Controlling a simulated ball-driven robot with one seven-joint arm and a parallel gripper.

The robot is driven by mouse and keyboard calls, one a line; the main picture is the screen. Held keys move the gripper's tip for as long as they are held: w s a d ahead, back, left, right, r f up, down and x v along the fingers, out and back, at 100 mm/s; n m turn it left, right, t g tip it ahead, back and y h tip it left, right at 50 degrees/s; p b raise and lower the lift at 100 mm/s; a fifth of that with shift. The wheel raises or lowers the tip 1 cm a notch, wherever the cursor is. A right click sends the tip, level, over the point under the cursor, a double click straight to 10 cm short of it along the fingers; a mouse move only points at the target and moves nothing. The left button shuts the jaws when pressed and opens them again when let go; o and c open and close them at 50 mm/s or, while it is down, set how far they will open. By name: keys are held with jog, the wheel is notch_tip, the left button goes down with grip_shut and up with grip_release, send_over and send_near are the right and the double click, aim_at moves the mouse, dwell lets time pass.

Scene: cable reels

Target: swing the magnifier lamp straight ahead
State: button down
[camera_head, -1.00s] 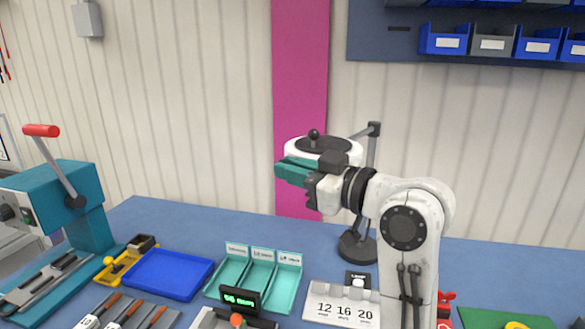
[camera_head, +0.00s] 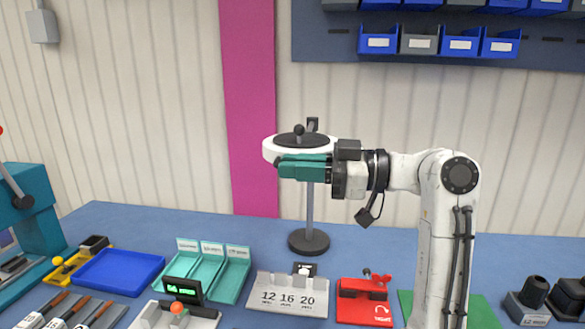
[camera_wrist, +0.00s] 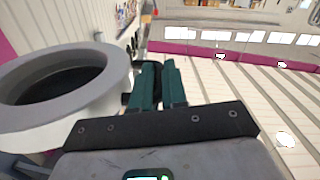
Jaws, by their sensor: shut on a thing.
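The magnifier lamp (camera_head: 270,152) has a white ring head with a dark disc and a black knob on top. A grey post on a round dark base (camera_head: 309,242) carries it. The head now stands nearly in front of the post, a little to its left. My gripper (camera_head: 290,167) reaches in from the right, its teal fingers at the near side of the head. In the wrist view the fingers (camera_wrist: 156,80) are shut on a dark handle of the lamp, right beside the grey-white ring (camera_wrist: 108,95). The fingers mostly hide the handle.
On the blue bench stand a blue tray (camera_head: 118,271), teal bins (camera_head: 204,275), a number stand (camera_head: 288,297) and a red fixture (camera_head: 363,309). A teal press (camera_head: 38,225) is at the left. Wall bins (camera_head: 440,40) hang upper right. The bench behind the trays is clear.

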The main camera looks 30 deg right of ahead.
jog(key=c, duration=1.4)
grip_release()
jog(key=shift+c, duration=0.2)
jog(key=b+v, duration=0.2)
jog(key=v, duration=0.8)
jog(key=shift+s+d+b, duration=0.2)
jog(key=shift+d+b, duration=0.1)
jog(key=shift+b, duration=0.05)
